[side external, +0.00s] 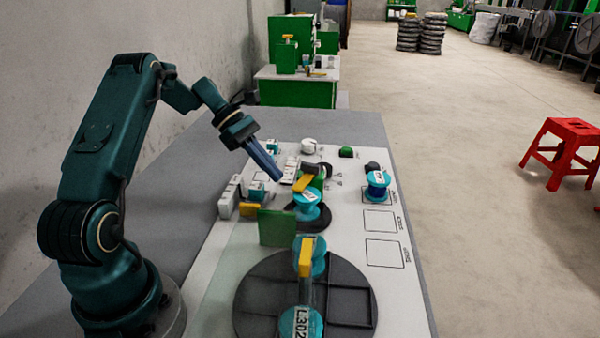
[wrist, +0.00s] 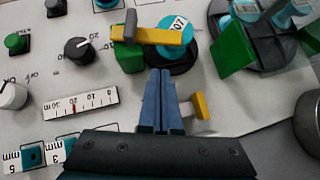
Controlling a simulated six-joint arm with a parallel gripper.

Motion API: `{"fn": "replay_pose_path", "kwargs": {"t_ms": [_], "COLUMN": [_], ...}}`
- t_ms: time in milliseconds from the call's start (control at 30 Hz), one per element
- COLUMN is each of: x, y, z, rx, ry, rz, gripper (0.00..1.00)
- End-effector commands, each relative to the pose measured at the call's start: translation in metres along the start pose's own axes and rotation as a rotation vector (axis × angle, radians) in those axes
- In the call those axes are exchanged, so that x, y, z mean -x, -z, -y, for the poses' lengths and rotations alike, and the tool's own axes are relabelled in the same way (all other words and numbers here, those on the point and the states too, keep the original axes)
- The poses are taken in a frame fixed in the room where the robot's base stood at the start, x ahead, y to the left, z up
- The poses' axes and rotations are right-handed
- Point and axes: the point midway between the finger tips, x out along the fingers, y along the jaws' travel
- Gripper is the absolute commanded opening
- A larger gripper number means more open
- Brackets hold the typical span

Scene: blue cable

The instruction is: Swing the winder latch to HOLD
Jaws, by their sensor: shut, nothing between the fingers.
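A yellow bar (side external: 303,183), which looks like the winder latch, sits over a green block beside a teal spool (side external: 306,206) on a dark disc. In the wrist view the yellow bar (wrist: 160,36) has a grey upright piece near its left end and points right across the spool (wrist: 177,24), labelled "07". I cannot read a HOLD mark. My gripper (side external: 276,178) is shut and empty, pointing down just left of the bar in the side view. In the wrist view my gripper's fingertips (wrist: 160,74) are just below the bar; contact cannot be told.
A yellow-ended handle (wrist: 202,105) stands close right of my fingers. A green upright plate (side external: 277,228) is in front of the spool, and a dark turntable (side external: 255,295) carries more spools nearby. A black knob (wrist: 80,50) and a scale (wrist: 80,103) lie left.

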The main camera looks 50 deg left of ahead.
Motion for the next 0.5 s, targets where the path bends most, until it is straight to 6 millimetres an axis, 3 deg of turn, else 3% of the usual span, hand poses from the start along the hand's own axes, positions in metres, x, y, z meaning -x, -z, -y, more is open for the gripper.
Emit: {"fn": "replay_pose_path", "kwargs": {"t_ms": [200, 500], "x": [-0.017, -0.021], "y": [-0.019, -0.023], "z": [0.000, 0.000], "rx": [-0.004, -0.002], "ry": [0.000, -0.001], "rz": [-0.002, -0.001], "gripper": [0.00, 0.00]}}
